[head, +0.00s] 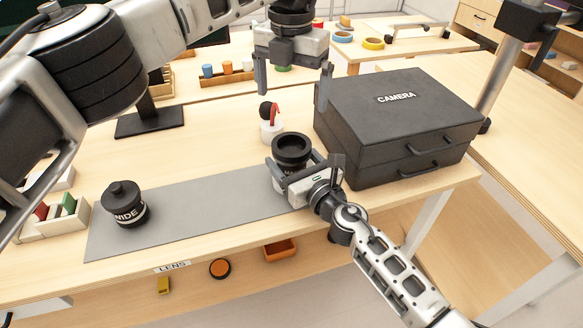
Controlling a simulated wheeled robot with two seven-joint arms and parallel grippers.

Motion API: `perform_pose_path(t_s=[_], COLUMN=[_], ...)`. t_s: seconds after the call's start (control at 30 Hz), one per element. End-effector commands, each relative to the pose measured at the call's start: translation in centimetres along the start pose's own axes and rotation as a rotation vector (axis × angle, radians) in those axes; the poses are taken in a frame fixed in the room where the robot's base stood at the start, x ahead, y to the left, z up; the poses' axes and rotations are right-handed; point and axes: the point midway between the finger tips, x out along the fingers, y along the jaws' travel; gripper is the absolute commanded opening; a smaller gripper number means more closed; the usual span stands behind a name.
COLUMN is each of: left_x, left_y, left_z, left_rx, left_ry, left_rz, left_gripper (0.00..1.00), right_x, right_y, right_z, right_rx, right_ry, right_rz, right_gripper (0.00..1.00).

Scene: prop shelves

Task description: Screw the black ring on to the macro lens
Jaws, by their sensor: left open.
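A dark cylinder with a wide black ring-shaped top (291,147) stands upright at the right end of the grey mat; I take it as the macro lens with the black ring at its top. How well the ring is seated cannot be told. My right gripper (303,168) is around its lower body and appears shut on it, hiding most of the lens below the rim. My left gripper (291,92) hangs above and behind the lens, fingers pointing down, wide open and empty. It is apart from the ring.
The black CAMERA case (396,125) stands close on the right. A lens marked WIDE (125,204) stands on the left of the grey mat (190,212). A white pot (271,130) with a black-topped item is behind the lens. The mat's middle is clear.

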Motion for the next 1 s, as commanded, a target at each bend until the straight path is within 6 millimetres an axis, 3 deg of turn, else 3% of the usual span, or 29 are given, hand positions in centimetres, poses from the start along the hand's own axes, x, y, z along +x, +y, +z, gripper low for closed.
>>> perform_pose_path(t_s=[0.33,0.47,0.67,1.0], left_x=[0.0,-0.3,-0.8,0.1], left_y=[0.0,0.0,0.0,0.0], left_z=[0.0,0.0,0.0,0.0], left_rx=[0.001,0.0,0.0,0.0], left_ry=[0.0,0.0,0.0,0.0], left_rz=[0.0,0.0,0.0,0.0], left_gripper=[0.99,0.99,0.99,0.99], right_x=[-0.1,-1.3,-5.5,-13.2], right_y=[0.0,-0.1,-0.1,0.0], right_z=[0.0,0.0,-0.1,-0.3], right_rx=[-0.001,-0.003,-0.002,-0.001], right_ry=[0.0,0.001,0.004,0.003], right_rz=[0.0,-0.001,0.0,0.001], right_gripper=[0.86,0.86,0.86,0.86])
